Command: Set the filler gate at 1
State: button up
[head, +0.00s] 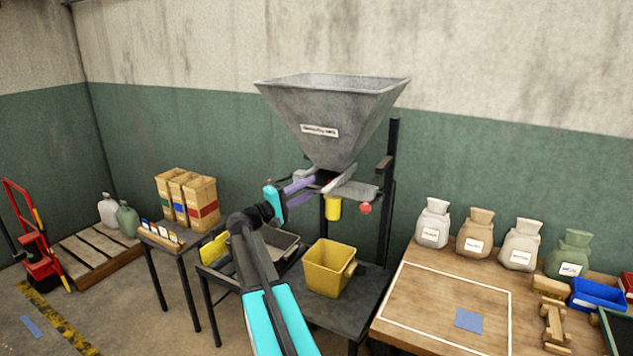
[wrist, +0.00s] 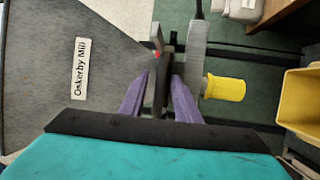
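The filler is a grey metal hopper (head: 335,105) with a labelled front, and its gate mechanism (head: 355,190) sits under the spout. The wrist view shows the hopper side (wrist: 40,60) at the left and a grey plate (wrist: 196,45) of the mechanism. My gripper (head: 312,190) is at the spout, its purple fingers apart. In the wrist view my gripper (wrist: 163,82) has a dark upright bar (wrist: 161,85) between its fingers; firm contact is not clear. A small red part (wrist: 156,48) shows beyond. No gate scale or number is readable.
A yellow cylinder (head: 333,208) and a red knob (head: 365,208) hang by the spout. A yellow bin (head: 328,270) stands below on a dark stand. Sacks (head: 474,232) line the workbench (head: 420,290) at right. Paper bags (head: 187,198) stand on a small table at left.

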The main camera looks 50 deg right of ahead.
aim_at(317, 183)
jog(key=shift+p+x, duration=0.5)
jog(key=shift+x, duration=1.55)
grip_shut()
